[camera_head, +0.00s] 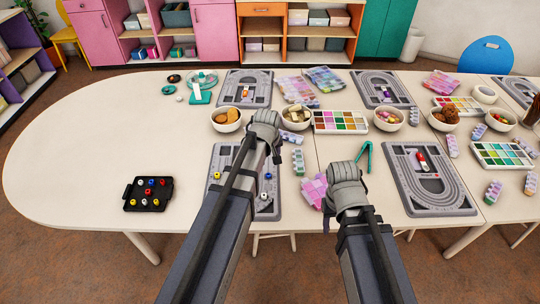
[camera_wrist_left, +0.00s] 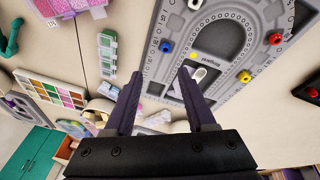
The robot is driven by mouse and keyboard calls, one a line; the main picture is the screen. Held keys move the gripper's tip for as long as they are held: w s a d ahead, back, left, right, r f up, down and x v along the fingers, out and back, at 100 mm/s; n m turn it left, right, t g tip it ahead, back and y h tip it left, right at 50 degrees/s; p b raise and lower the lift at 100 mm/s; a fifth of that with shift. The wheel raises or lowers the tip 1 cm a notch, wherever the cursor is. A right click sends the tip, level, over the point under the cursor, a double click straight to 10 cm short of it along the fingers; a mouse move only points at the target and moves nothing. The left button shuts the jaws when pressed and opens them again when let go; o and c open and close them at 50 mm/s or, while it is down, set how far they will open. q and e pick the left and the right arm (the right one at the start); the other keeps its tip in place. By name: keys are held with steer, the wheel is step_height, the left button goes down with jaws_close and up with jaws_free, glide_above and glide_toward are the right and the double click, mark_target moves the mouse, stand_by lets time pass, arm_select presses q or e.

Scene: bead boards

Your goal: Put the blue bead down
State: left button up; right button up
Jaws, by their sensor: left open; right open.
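The blue bead (camera_wrist_left: 166,46) rests on the grey bead board (camera_wrist_left: 160,70) in the left wrist view. It also shows on the board's right side in the head view (camera_head: 268,176). A white bead (camera_wrist_left: 195,4) lies near it, with a yellow bead (camera_wrist_left: 244,76) and a red bead (camera_wrist_left: 275,38) on the board's other side. My left gripper (camera_wrist_left: 158,74) is open and empty above the board, apart from the blue bead. In the head view, my left gripper (camera_head: 264,128) hides part of the board. My right gripper (camera_head: 346,174) is right of the board; its fingertips are hidden.
A black tray (camera_head: 128,192) with several coloured beads sits at left. Bowls, a paint palette (camera_head: 340,113), green tweezers (camera_head: 366,156) and another bead board (camera_head: 448,195) crowd the middle and right. The table's left end is clear.

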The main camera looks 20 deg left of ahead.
arm_select(q)
steer(key=s+d+m+g, duration=0.1)
steer(key=s+d+m, duration=0.4)
steer(key=s, duration=0.5)
steer(key=s+d+m+g, duration=0.2)
steer(key=s+d+m, duration=0.4)
steer(key=s, duration=0.4)
steer(key=shift+d+f+m+y, duration=0.3)
steer(key=shift+d+f, duration=0.05)
steer(key=shift+d, duration=0.5)
